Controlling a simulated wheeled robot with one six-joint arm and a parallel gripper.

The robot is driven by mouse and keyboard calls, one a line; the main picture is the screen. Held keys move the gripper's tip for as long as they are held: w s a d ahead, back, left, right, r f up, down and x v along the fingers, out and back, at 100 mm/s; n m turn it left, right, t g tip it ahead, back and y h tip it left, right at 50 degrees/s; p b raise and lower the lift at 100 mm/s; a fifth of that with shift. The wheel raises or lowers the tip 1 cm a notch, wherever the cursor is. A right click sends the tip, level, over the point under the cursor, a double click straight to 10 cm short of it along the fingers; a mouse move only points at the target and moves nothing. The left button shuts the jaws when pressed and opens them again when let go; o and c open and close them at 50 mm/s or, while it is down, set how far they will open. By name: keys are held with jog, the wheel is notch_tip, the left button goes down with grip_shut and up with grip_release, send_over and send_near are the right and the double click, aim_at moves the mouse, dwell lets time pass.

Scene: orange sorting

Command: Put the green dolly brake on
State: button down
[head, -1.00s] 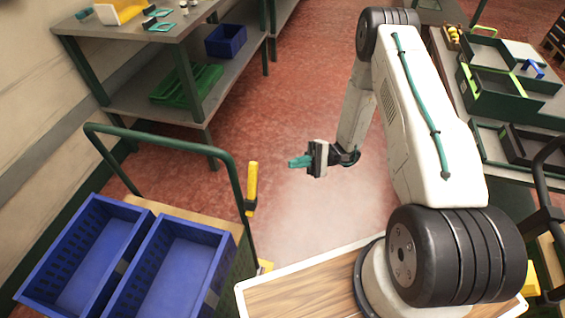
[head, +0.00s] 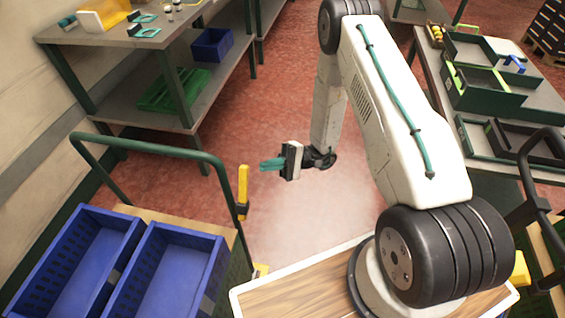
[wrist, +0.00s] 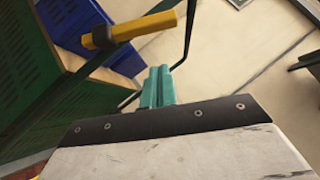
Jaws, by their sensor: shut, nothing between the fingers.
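The green dolly's tubular handle frame (head: 150,140) stands at the left of the head view.
Two blue crates (head: 122,258) sit on the dolly's wooden deck (head: 180,222). A grey shelf bench (head: 120,38) stands behind. A workbench with trays (head: 535,95) and a black-handled cart (head: 540,150) are at right. Red floor around my gripper is free.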

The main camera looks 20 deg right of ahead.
aim_at(243, 194)
jog(key=s+a+r, duration=0.3)
jog(key=a, duration=0.2)
jog(key=shift+s, duration=0.2)
jog(key=shift+a, duration=0.1)
